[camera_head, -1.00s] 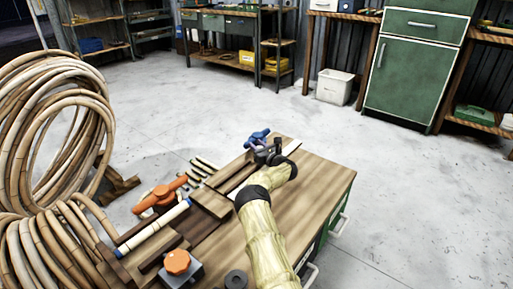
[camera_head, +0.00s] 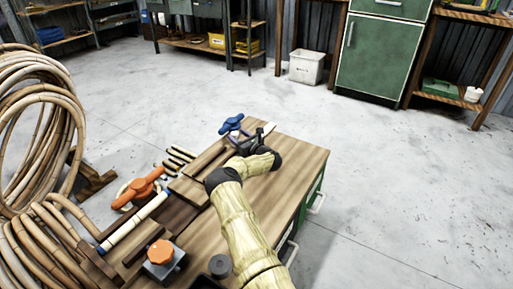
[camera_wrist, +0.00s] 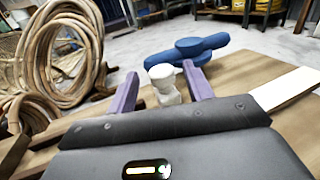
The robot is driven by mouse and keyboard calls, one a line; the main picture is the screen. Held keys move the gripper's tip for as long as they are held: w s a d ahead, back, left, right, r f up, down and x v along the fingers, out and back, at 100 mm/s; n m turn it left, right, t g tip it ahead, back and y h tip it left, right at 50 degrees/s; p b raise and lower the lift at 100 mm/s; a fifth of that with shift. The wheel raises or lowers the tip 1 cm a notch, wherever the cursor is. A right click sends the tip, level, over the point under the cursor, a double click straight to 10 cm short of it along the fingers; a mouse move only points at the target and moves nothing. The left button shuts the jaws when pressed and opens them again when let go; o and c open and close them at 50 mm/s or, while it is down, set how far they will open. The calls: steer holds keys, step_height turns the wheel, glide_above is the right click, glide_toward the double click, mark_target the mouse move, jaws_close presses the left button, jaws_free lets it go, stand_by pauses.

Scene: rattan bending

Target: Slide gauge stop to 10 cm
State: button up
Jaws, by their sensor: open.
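My gripper (camera_head: 248,140) is over the far end of the wooden bench top (camera_head: 310,160). In the wrist view my gripper (camera_wrist: 160,72) is open, with its two purple fingers on either side of a small pale knobbed peg (camera_wrist: 163,84). Contact with the peg cannot be made out. A blue winged knob (camera_head: 232,123) is just beyond the fingers; it also shows in the wrist view (camera_wrist: 200,45). A pale flat strip (camera_wrist: 288,90) lies to the right in the wrist view. I cannot tell for sure which part is the gauge stop, and no scale marks are readable.
An orange-handled clamp (camera_head: 138,188), a pale rod with blue ends (camera_head: 135,222), an orange knob on a grey block (camera_head: 160,252) and a dark round cup (camera_head: 220,266) crowd the bench's left and near side. Rattan coils (camera_head: 35,130) stand left. The bench's right side is bare.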

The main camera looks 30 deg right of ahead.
steer(key=s+p, duration=0.1)
steer(key=s, duration=0.3)
steer(key=s+d+p, duration=0.1)
steer(key=s, duration=0.3)
steer(key=s+p, duration=0.2)
steer(key=s, duration=0.2)
steer(key=shift+s+d, duration=0.15)
steer(key=shift+d, duration=0.25)
